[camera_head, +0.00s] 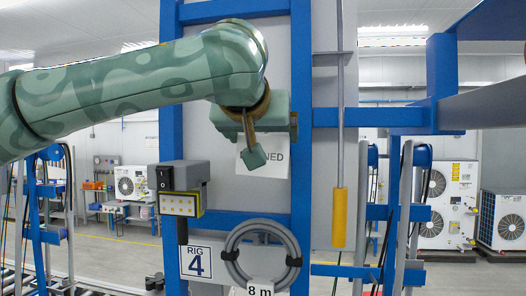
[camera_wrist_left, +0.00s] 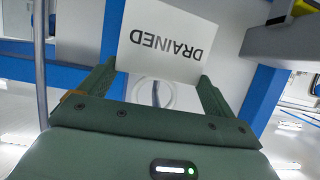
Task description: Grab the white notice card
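The white notice card (camera_head: 270,166), printed DRAINED, is upright at the grey panel between two blue posts. My left gripper (camera_head: 253,158) is in front of it and hides its left part and upper edge. In the left wrist view the card (camera_wrist_left: 165,40) appears upside down, just beyond the fingertips. The left gripper's fingers (camera_wrist_left: 157,76) are spread wide, one near each side of the card's near edge. I see no finger closed on the card. A pale round thing (camera_wrist_left: 151,94) shows between the fingers. My right gripper is not in view.
Below left are a grey switch box (camera_head: 186,174) with a yellow lamp unit (camera_head: 180,205) and a RIG 4 sign (camera_head: 197,263). A coiled grey hose (camera_head: 232,255) hangs below the card. A yellow-ended rod (camera_head: 339,217) hangs to the right. Blue posts (camera_head: 301,80) flank the panel.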

